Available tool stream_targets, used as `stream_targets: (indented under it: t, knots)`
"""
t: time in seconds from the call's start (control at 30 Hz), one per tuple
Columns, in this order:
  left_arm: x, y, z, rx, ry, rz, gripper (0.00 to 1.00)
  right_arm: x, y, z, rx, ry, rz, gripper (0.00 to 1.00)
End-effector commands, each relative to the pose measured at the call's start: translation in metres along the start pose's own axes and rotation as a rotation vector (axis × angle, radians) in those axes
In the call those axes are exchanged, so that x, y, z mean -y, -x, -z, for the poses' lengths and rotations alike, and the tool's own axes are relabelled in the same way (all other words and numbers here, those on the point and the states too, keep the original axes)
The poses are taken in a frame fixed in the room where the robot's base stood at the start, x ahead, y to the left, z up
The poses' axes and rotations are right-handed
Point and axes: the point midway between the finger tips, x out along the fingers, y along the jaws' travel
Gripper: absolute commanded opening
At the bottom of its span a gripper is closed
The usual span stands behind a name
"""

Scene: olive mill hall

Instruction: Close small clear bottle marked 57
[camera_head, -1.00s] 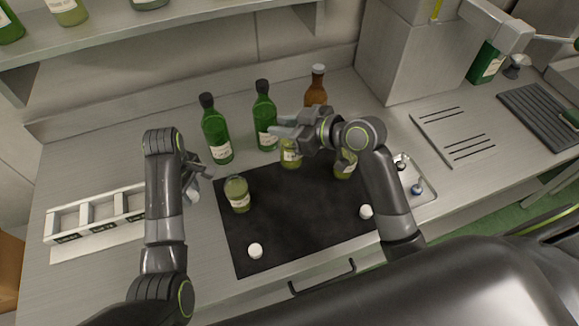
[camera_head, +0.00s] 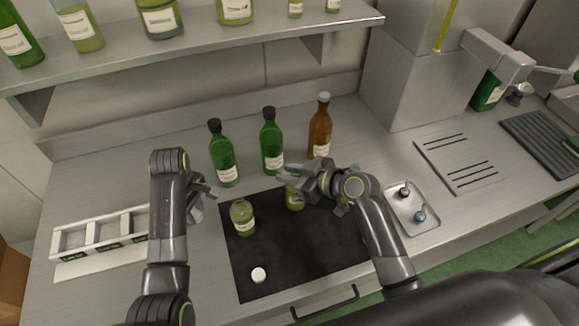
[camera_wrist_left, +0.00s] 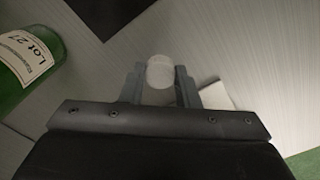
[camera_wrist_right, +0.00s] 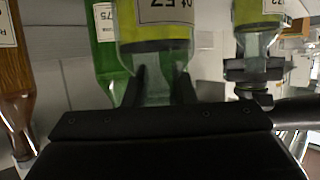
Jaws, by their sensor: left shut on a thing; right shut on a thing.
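My left gripper (camera_head: 204,196) is shut on a white cap (camera_wrist_left: 160,72), held in the air left of the black mat. My right gripper (camera_head: 297,178) is shut on the neck of a small clear bottle (camera_head: 294,200) with yellow-green content, at the mat's back edge. In the right wrist view this bottle (camera_wrist_right: 155,45) appears upside down between the fingers. Its label is cut off and I cannot surely read the number. A similar open small bottle (camera_head: 242,218) stands at the mat's left. A loose white cap (camera_head: 259,275) lies at the mat's front left.
The black mat (camera_head: 300,255) has free room in front. Two green bottles (camera_head: 223,155) (camera_head: 272,142) and an amber bottle (camera_head: 320,130) stand behind it. A white rack (camera_head: 85,235) is at left, a small tray (camera_head: 425,232) at right. A bottle shelf (camera_head: 200,42) hangs above.

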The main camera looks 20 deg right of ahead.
Motion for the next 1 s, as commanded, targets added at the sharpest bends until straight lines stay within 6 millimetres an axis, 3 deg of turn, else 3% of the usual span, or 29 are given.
stream_targets:
  t: [0.2, 0.67, 0.7, 0.83, 1.0]
  knots:
    - [0.000, 0.004, 0.000, 0.000, 0.000, 0.000, 0.08, 0.000, -0.007, -0.014, -0.003, 0.001, 0.000, 0.00]
    - [0.000, -0.001, 0.000, 0.000, 0.000, 0.000, 0.08, 0.000, -0.009, -0.019, -0.004, 0.002, -0.001, 0.00]
    - [0.000, 0.001, 0.000, 0.000, 0.000, 0.000, 0.08, 0.000, -0.008, -0.019, -0.001, 0.001, -0.001, 0.29]
    - [0.000, 0.001, 0.000, 0.000, 0.000, 0.000, 0.08, 0.000, -0.008, -0.019, -0.001, 0.001, -0.001, 0.45]
    - [0.000, 0.001, 0.000, 0.000, 0.000, 0.000, 0.08, 0.000, -0.008, -0.019, -0.001, 0.001, -0.001, 0.45]
